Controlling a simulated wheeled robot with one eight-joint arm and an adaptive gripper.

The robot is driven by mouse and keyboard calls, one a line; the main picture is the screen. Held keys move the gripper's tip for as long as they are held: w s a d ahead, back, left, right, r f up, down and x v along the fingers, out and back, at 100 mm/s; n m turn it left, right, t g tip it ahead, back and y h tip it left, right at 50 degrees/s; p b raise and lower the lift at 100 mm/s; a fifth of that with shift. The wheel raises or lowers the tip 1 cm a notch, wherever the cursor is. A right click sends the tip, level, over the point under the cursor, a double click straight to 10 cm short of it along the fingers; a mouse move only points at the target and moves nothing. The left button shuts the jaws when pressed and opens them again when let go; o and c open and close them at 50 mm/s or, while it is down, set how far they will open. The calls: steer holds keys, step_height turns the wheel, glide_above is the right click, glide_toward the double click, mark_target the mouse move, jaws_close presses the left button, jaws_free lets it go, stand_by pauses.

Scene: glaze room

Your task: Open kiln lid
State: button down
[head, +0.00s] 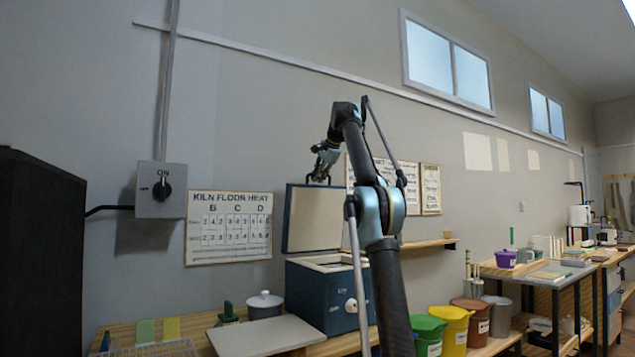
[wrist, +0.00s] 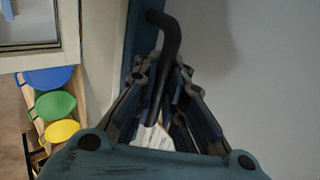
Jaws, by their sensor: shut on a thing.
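The kiln (head: 318,296) is a blue box on the wooden bench, with a pale rim and a white knob on its front. Its lid (head: 314,219) stands raised, close to upright, at the back of the box, with its pale inner side facing out. My gripper (head: 322,172) is at the lid's top edge. In the wrist view my gripper (wrist: 160,105) is shut on the dark bent lid handle (wrist: 168,40). The lid's blue edge (wrist: 138,35) runs beside the handle there. The far side of the lid is hidden in the head view.
A lidded grey pot (head: 264,305) and a pale slab (head: 266,336) are left of the kiln. Green (head: 428,332), yellow (head: 452,326) and brown (head: 471,318) bins stand to the right. A switch box (head: 161,190) and a kiln chart (head: 229,227) are on the wall.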

steer(key=c, duration=1.7)
jaws_free()
steer(key=shift+s+a, duration=0.1)
steer(key=shift+o, duration=0.2)
steer(key=shift+a, duration=0.15)
steer(key=shift+r, duration=0.1)
steer(key=shift+v, duration=1.4)
steer(key=s+d, duration=0.6)
steer(key=s, duration=0.4)
steer(key=shift+s, duration=0.3)
